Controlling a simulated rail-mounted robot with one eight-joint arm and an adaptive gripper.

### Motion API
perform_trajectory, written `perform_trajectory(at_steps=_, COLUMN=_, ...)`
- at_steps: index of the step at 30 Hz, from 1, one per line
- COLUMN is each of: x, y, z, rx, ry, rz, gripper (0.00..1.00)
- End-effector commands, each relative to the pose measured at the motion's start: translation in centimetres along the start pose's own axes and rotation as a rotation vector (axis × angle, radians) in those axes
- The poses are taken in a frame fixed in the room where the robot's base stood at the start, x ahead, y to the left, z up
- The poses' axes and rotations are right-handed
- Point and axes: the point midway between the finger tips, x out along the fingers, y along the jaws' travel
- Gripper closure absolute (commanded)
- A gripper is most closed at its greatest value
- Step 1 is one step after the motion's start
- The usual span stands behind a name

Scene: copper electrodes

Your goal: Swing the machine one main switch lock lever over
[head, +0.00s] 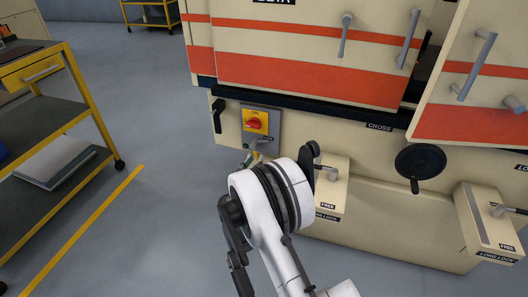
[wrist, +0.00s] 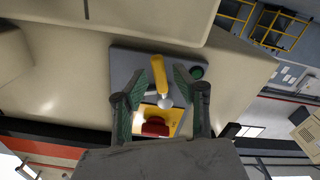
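The main switch is a grey plate (head: 272,128) on the cream machine front, with a red knob (head: 253,123) on a yellow square. In the wrist view the plate (wrist: 125,66) carries the red knob (wrist: 155,127), a green round button (wrist: 197,73) and a yellow lever (wrist: 158,72) with a pale round end. My gripper (wrist: 167,78) is open, its green-padded fingers on either side of the yellow lever. Gaps show beside the lever; I cannot tell whether either finger touches it. In the head view my white wrist hides most of the gripper.
Lock boxes (head: 333,192) and a black handwheel (head: 420,162) stand right of my arm. A black handle (head: 217,115) is left of the switch plate. A yellow-framed cart (head: 78,78) stands at the left, with clear grey floor between it and the machine.

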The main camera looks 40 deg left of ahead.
Motion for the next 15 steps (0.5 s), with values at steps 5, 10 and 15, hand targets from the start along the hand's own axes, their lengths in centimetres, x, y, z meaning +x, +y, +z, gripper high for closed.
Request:
perform_trajectory(at_steps=5, x=0.66, y=0.02, z=0.0, rx=0.0, ry=0.0, rz=0.0, gripper=0.72)
perform_trajectory(at_steps=10, x=0.91, y=0.06, z=0.01, rx=0.0, ry=0.0, rz=0.001, gripper=0.72)
perform_trajectory(at_steps=15, x=1.3, y=0.1, z=0.01, rx=0.0, ry=-0.001, rz=0.001, gripper=0.72)
